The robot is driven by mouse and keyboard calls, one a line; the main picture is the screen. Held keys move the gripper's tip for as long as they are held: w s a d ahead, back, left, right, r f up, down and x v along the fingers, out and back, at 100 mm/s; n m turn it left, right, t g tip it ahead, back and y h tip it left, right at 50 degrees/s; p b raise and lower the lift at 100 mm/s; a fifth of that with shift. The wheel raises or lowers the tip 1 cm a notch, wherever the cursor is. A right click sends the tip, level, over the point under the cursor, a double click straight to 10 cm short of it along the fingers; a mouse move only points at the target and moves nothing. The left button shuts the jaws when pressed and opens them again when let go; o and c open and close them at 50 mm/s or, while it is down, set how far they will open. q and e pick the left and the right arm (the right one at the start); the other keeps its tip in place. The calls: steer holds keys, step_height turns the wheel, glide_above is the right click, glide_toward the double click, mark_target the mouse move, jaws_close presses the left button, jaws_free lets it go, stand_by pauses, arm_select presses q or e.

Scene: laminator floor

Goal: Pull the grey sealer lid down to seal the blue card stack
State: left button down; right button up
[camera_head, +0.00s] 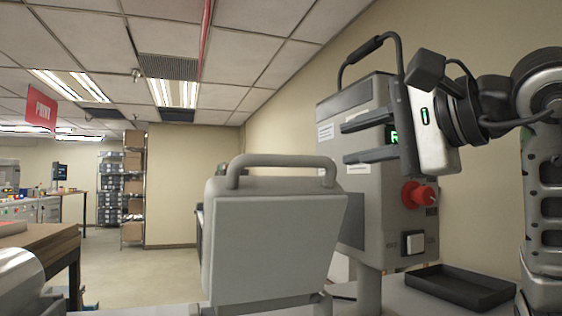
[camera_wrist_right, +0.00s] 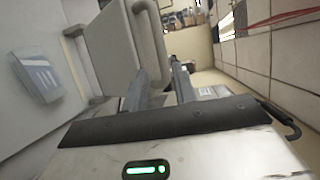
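The grey sealer lid (camera_head: 272,245) stands upright in the head view, with a bar handle (camera_head: 280,160) along its top edge. The lid (camera_wrist_right: 112,50) and handle (camera_wrist_right: 153,38) also show in the right wrist view, beyond the fingertips. My right gripper (camera_head: 345,143) is up and to the right of the handle, with its fingers pointing left. In the wrist view, a gap shows between the two fingers (camera_wrist_right: 158,82); they are open and empty, apart from the handle.
A black tray (camera_head: 460,288) lies at the lower right. Free air lies above the lid. Shelves (camera_head: 133,185) stand far back.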

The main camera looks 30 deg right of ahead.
mark_target(290, 161)
steer(key=w, duration=0.4)
steer(key=w+a+f+p, duration=0.1)
steer(key=w, duration=0.4)
steer(key=w+a+p, duration=0.1)
steer(key=w, duration=0.4)
steer(key=shift+a+f, duration=0.15)
steer(key=shift+f, duration=0.25)
steer(key=shift+s, duration=0.1)
jaws_close()
steer(key=shift+f, duration=0.1)
